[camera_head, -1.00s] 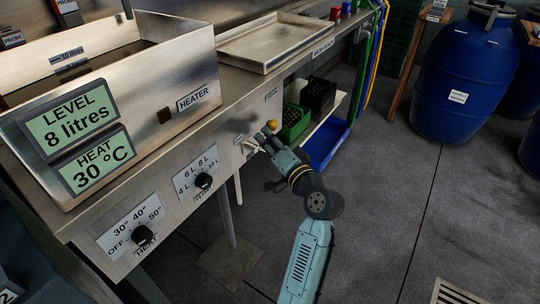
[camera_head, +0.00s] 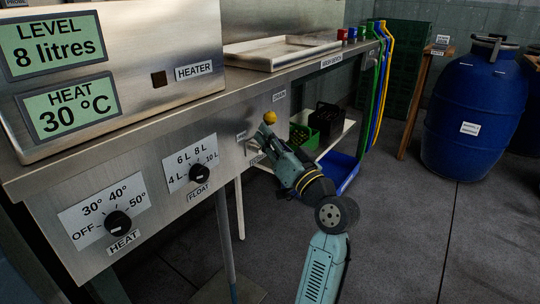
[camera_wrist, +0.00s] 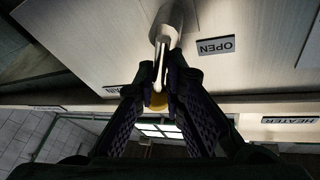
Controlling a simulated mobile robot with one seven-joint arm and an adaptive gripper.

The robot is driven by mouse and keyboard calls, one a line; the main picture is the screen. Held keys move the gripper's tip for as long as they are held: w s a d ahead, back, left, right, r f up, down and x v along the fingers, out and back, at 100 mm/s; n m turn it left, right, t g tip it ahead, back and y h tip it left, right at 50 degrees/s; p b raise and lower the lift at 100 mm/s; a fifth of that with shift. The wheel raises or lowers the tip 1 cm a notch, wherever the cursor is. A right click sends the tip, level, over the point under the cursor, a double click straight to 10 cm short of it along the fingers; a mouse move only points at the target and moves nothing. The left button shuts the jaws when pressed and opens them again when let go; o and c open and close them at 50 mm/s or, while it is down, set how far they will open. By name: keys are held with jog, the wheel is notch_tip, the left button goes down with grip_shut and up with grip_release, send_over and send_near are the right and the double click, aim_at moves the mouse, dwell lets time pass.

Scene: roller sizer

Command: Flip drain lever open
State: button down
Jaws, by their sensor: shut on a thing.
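The drain lever is a bright metal stem (camera_wrist: 161,55) on a round metal fitting (camera_wrist: 168,22) at the front panel of the steel tank bench. Its yellow ball knob (camera_head: 270,117) sticks up just above my gripper (camera_head: 266,134) in the head view. In the wrist view, my gripper (camera_wrist: 167,88) has its two dark fingers closed around the stem near the yellow knob (camera_wrist: 158,101). The fingers hide part of the stem. An OPEN label (camera_wrist: 215,46) shows upside down beside the stem in the wrist view.
The float knob (camera_head: 200,174) and heat knob (camera_head: 118,223) sit on the panel to the left. A green crate (camera_head: 302,137) and a dark crate (camera_head: 326,118) stand on the shelf behind my gripper. A blue barrel (camera_head: 474,110) stands at right.

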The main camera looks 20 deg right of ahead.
jog(key=shift+s+a+r+n+y+b, duration=0.1)
jog(key=shift+s+r+n+y+b, duration=0.15)
jog(key=shift+n+b, duration=0.5)
jog(key=shift+s+a+r+n+y+b, duration=0.15)
jog(key=shift+n+y+b, duration=0.25)
jog(key=shift+b, duration=0.65)
jog(key=shift+s+r+n+b, duration=0.1)
jog(key=shift+n+b, duration=0.4)
jog(key=shift+n, duration=0.05)
jog(key=c, duration=1.8)
grip_release()
jog(key=shift+o, duration=0.5)
jog(key=shift+a, duration=0.1)
jog(key=shift+f, duration=0.2)
jog(key=shift+r+p, duration=0.1)
jog(key=shift+p, duration=0.25)
